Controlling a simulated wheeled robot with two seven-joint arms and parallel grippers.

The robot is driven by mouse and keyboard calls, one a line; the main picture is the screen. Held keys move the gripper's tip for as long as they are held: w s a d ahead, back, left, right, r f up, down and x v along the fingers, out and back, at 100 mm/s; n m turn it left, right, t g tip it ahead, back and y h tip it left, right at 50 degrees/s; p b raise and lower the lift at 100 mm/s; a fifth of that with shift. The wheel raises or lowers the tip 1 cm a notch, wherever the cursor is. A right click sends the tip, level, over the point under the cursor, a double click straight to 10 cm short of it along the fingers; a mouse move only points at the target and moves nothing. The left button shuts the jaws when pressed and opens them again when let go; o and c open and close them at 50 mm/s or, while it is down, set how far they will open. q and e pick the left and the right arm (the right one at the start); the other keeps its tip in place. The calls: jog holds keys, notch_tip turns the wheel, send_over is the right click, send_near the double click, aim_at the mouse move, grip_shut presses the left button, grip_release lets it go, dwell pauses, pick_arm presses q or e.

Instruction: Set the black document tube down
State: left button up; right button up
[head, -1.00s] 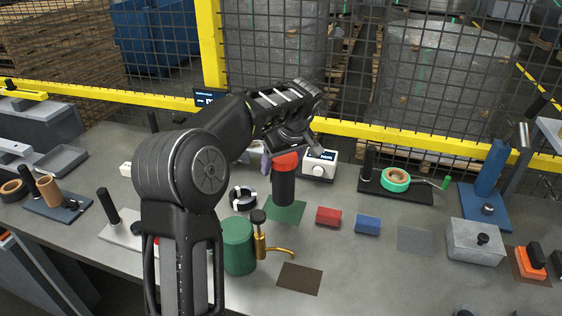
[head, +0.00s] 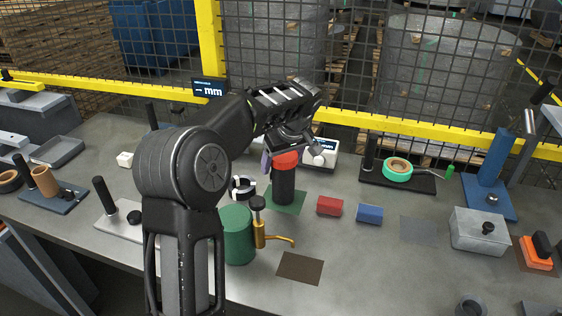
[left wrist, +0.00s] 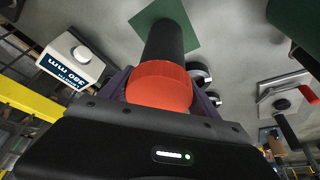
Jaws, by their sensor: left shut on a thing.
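The black document tube (head: 283,186) with a red-orange cap is upright over the green square mat (head: 297,203). My left gripper (head: 284,155) is shut on it at the red cap, from above. In the left wrist view the red cap (left wrist: 159,84) sits between the fingers and the black body (left wrist: 165,40) reaches to the green mat (left wrist: 186,16). The tube's foot appears at the mat; I cannot tell whether it touches. My right gripper is not in view.
A green canister (head: 238,236) and a brass-coloured spout (head: 265,232) stand in front. A red block (head: 329,206) and a blue block (head: 369,214) lie to the right. A white gauge box (head: 322,152) is behind. A brown mat (head: 300,268) is bare.

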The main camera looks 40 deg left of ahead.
aim_at(286, 158)
pick_arm(q)
jog(key=shift+f, duration=0.3)
jog(key=o, duration=1.6)
jog(key=shift+c, duration=0.2)
jog(key=shift+r, duration=0.1)
jog(key=b+v, duration=0.1)
jog(key=v, duration=0.6)
jog(key=shift+s+d+r, duration=0.1)
jog(key=shift+r, duration=0.2)
